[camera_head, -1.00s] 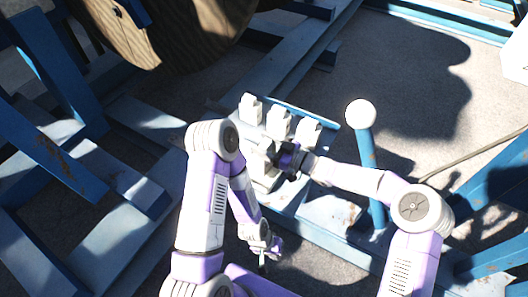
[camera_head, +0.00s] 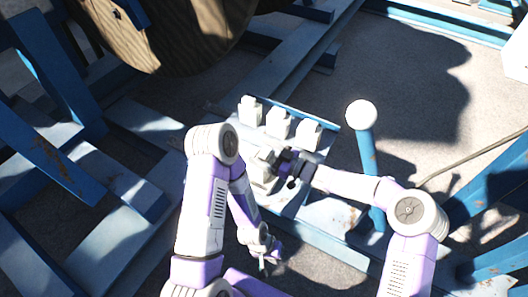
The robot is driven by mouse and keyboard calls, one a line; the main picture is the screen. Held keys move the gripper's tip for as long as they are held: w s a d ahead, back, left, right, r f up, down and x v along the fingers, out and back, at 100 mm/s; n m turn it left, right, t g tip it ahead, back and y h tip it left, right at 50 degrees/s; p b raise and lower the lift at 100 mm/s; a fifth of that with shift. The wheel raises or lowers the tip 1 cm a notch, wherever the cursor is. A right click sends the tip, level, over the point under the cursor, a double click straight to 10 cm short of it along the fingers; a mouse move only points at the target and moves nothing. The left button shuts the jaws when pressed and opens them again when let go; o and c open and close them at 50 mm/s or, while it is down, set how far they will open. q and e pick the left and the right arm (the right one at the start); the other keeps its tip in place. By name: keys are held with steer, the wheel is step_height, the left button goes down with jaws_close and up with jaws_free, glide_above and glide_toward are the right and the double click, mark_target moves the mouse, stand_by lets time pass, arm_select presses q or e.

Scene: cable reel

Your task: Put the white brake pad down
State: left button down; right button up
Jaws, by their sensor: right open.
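A white block, which looks like the brake pad (camera_head: 263,177), is on the pale blue-edged platform at the picture's centre. My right gripper (camera_head: 279,168) is open just to the right of the block, with its dark fingers close to it. I cannot tell whether they touch. My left gripper (camera_head: 263,261) hangs lower, in front of the platform and apart from the block. It is small and I cannot tell whether its fingers are open. My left arm hides part of the platform's left side.
Several more white blocks (camera_head: 278,123) stand in a row along the platform's back edge (camera_head: 296,112). A blue lever with a white ball (camera_head: 361,114) rises at the right. A large wooden reel (camera_head: 190,35) and blue beams (camera_head: 52,155) fill the left. Open ground lies at upper right.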

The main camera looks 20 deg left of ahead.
steer(key=shift+r, duration=0.25)
steer(key=d+p, duration=0.2)
steer(key=d, duration=1)
steer(key=shift+s, duration=0.45)
steer(key=shift+f, duration=0.15)
